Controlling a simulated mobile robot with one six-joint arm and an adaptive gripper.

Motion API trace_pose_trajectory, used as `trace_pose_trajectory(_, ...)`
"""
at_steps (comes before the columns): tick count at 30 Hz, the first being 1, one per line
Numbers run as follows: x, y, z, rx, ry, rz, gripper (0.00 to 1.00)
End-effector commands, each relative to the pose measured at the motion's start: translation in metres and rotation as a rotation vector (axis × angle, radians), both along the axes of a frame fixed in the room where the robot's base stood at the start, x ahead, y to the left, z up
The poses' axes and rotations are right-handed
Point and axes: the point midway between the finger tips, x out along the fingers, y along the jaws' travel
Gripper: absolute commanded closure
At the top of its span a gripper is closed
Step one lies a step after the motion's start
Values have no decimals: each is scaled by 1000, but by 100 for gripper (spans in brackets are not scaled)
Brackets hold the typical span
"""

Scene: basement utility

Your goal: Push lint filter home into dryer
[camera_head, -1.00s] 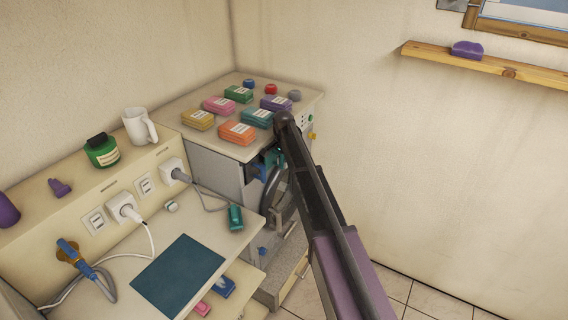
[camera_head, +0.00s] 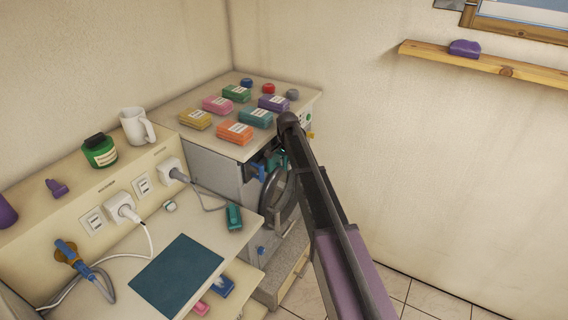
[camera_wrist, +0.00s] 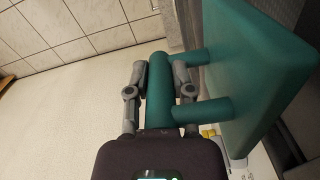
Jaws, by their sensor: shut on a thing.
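The lint filter (camera_wrist: 265,70) is a teal panel with a round bar handle on two short posts. In the wrist view my gripper (camera_wrist: 160,72) is shut on the handle, with one finger on each side of the bar. The panel stands to the right, up against a dark surface; how deep it sits cannot be told. In the head view the dryer (camera_head: 226,162) is the grey machine in the corner, with a round dark door ring (camera_head: 275,192) at its front. A bit of teal shows below its top, beside my arm. My gripper is mostly hidden there.
Several coloured packs, including an orange one (camera_head: 235,133), and small round items lie on the dryer top. A counter (camera_head: 195,210) with sockets, cables and a dark blue mat (camera_head: 178,272) stands left. A wooden shelf (camera_head: 490,65) is on the right wall. Tiled floor lies right.

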Motion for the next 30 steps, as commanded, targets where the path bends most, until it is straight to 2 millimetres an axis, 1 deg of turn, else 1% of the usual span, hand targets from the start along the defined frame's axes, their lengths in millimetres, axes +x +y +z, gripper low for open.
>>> trace_pose_trajectory(30, -21, -30, 0, 0, 0, 0, 100)
